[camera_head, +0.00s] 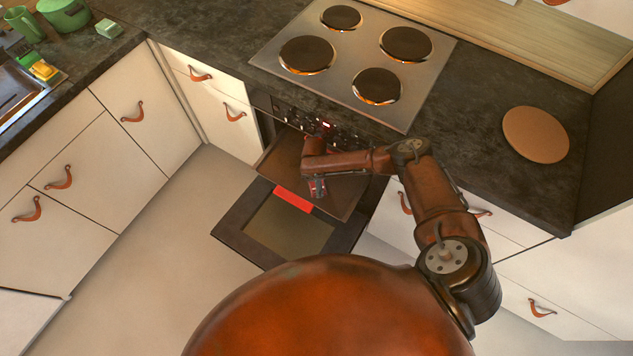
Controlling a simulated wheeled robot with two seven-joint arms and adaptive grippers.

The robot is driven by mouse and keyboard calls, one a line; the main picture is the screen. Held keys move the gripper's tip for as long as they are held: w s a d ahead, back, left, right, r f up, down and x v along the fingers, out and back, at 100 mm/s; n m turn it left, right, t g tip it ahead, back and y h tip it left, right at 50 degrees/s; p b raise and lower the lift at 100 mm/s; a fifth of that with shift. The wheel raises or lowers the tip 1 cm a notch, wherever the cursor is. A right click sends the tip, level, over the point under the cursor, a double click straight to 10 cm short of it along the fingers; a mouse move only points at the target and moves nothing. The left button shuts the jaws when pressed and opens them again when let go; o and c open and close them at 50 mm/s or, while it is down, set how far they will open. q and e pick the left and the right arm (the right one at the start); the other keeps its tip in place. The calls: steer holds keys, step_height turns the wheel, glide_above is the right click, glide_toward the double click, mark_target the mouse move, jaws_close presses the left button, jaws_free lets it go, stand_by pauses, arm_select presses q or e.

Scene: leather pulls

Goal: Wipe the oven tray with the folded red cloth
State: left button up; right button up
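The dark oven tray (282,160) sticks out of the open oven under the hob. The folded red cloth (293,200) shows as a bright red strip along the tray's front edge, above the lowered oven door (240,225). I cannot tell whether it lies on the tray, hangs over its edge or rests on the door. My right arm reaches in from the right over the tray. My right gripper (317,187) points down at the tray's front part, close to the cloth's right end. Its fingers are too small to read. My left gripper is not in view.
The hob (355,60) with its plates is above the oven, and a round brown board (535,134) lies on the counter at right. Green pots (65,12) and a yellow sponge (44,70) are at upper left. The floor left of the oven door is clear.

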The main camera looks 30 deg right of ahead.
mark_target(324, 187)
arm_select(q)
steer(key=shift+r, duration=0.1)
arm_select(e)
steer(key=shift+s+d+r+p, duration=0.15)
steer(key=shift+s+d+p, duration=0.2)
steer(key=shift+s+p, duration=0.25)
steer(key=shift+s+d+r+p, duration=0.1)
steer(key=shift+s+d+p, duration=0.2)
steer(key=shift+s+p, duration=0.25)
steer(key=shift+s+d, duration=0.25)
steer(key=shift+s, duration=0.1)
steer(key=shift+s+f, duration=0.1)
steer(key=shift+f, duration=0.2)
steer(key=shift+w+a+f+b, duration=0.15)
steer(key=shift+w+a+b, duration=0.3)
steer(key=shift+w, duration=0.2)
steer(key=shift+w+a+f+b, duration=0.1)
steer(key=shift+w+a+b, duration=0.3)
steer(key=shift+w, duration=0.25)
steer(key=shift+w+a, duration=0.1)
steer(key=shift+w, duration=0.15)
steer(key=shift+c, duration=0.4)
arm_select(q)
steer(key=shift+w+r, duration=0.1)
arm_select(e)
steer(key=shift+r, duration=0.1)
